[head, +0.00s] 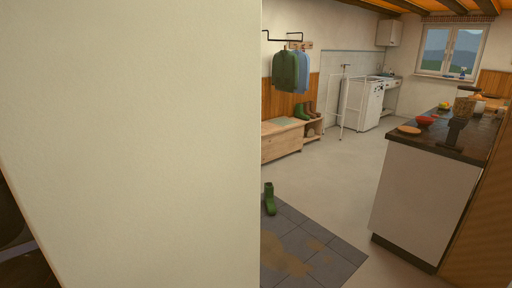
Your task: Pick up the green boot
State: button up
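A green boot (269,199) stands upright on the floor, on the edge of the grey tiled patch, just right of the pale wall's edge. Its left side is close to that edge in the picture. More green boots (301,111) stand on the wooden shoe rack farther back, beside brown ones. My gripper is not in view.
A pale wall (130,140) fills the left half up close. Grey tiles with brown stains (300,245) lie in front. A wooden bench (281,140) stands against the back wall. A dark-topped counter (425,190) stands at the right. Open floor (345,190) lies between.

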aim_at(268, 197)
jog(key=i+l, duration=0.7)
jog(key=l, duration=0.2)
jog(key=i+l+u, duration=0.1)
jog(key=i+l, duration=0.55)
jog(key=l, duration=0.25)
jog(key=i+j, duration=0.15)
jog(key=i, duration=0.75)
jog(key=i+j+u, duration=0.15)
jog(key=i, duration=0.75)
jog(key=i+j, duration=0.45)
jog(key=i, duration=0.35)
jog(key=i+j+z, duration=0.1)
jog(key=i, duration=0.3)
jog(key=i+j, duration=0.15)
jog(key=i, duration=0.3)
jog(key=i+j+z, duration=0.1)
jog(key=i, duration=0.35)
